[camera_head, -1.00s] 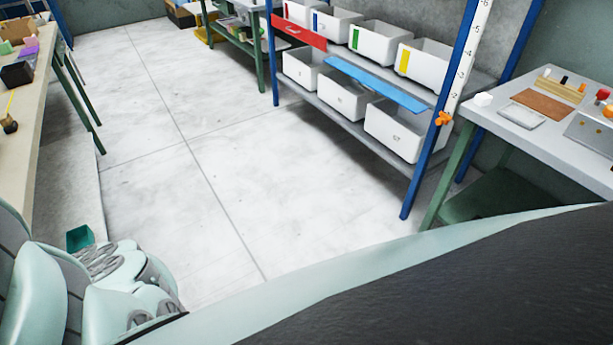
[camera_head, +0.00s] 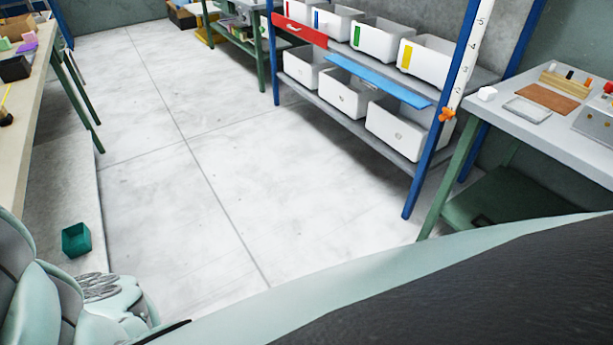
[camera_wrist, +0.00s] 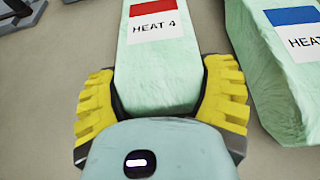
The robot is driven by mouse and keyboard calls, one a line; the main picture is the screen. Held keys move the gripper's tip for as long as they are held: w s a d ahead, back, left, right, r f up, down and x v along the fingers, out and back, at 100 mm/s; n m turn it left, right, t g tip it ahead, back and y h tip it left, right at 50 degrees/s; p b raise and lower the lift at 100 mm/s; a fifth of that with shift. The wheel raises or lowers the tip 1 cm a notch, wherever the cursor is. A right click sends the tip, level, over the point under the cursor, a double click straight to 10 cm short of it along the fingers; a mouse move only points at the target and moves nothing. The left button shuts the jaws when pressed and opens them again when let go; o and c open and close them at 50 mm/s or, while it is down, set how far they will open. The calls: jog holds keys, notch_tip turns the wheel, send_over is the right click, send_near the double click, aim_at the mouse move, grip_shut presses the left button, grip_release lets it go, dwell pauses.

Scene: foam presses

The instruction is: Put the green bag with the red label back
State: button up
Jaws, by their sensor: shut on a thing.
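The green bag with the red label (camera_wrist: 157,70) is in the middle of the wrist view; its white label reads HEAT 4 under a red band. My gripper (camera_wrist: 163,98) has its two yellow fingers shut on the near end of this bag, one on each side. A second green bag, with a blue label (camera_wrist: 285,75), lies just right of it on a beige surface. In the head view neither bag nor my gripper shows; only parts of my arm fill the lower left.
A dark green open box (camera_head: 77,240) stands on a grey slab at the left. A blue-framed shelf holds white bins (camera_head: 372,128). A table (camera_head: 540,120) with small items stands at the right, a workbench (camera_head: 32,110) at the left. The floor between is clear.

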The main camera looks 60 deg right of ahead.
jog(key=shift+f, duration=0.15)
jog(key=o, duration=1.2)
jog(key=shift+r, duration=0.3)
jog(key=shift+d, duration=0.3)
jog(key=v, duration=1.1)
jog(key=shift+s+d+b, duration=0.15)
jog(key=shift+d+b, duration=0.05)
jog(key=shift+b, duration=0.15)
